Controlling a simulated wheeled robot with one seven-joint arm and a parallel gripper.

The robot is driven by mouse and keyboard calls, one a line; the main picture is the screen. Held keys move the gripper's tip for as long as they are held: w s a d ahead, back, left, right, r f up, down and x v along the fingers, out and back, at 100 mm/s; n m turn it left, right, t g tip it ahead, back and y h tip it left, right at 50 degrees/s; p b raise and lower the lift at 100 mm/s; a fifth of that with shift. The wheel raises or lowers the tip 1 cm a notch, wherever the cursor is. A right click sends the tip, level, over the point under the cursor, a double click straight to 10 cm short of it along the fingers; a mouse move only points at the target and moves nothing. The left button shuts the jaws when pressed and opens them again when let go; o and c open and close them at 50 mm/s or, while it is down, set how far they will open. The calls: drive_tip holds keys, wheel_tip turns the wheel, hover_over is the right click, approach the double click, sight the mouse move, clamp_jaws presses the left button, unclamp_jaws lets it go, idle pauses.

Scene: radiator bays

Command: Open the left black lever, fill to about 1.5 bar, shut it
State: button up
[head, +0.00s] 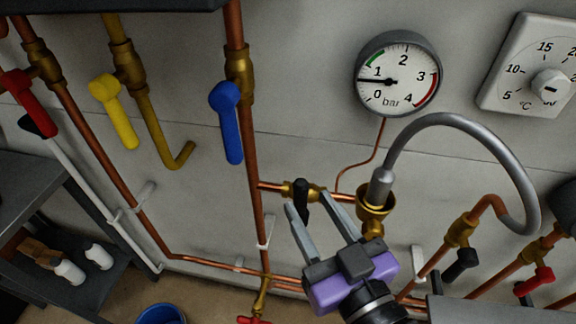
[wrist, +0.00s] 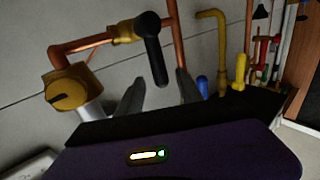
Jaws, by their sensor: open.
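The left black lever (head: 302,203) sits on a brass valve in the short copper pipe and hangs down, crosswise to it. It also shows in the wrist view (wrist: 153,52). My gripper (head: 309,206) is open, its two fingers on either side of the lever in the picture. In the wrist view the fingers (wrist: 159,84) lie just below and beside the lever's lower end; I cannot tell if they touch it. The round pressure gauge (head: 398,74) reads a little under 1 bar, below its green band.
A grey hose (head: 455,121) arches right from the brass fitting (head: 375,202) to a lower pipe with another black lever (head: 461,264). Blue (head: 230,125), yellow (head: 113,110) and red (head: 28,98) levers are to the left. A thermostat dial (head: 548,85) is upper right.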

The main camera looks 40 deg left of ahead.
drive_tip(key=shift+w+a+r, duration=0.15)
drive_tip(key=shift+a, duration=0.2)
drive_tip(key=p+x, duration=0.1)
drive_tip(key=x, duration=0.5)
drive_tip(key=shift+a, duration=0.35)
drive_tip(key=shift+w, duration=0.15)
clamp_jaws()
idle(0.7)
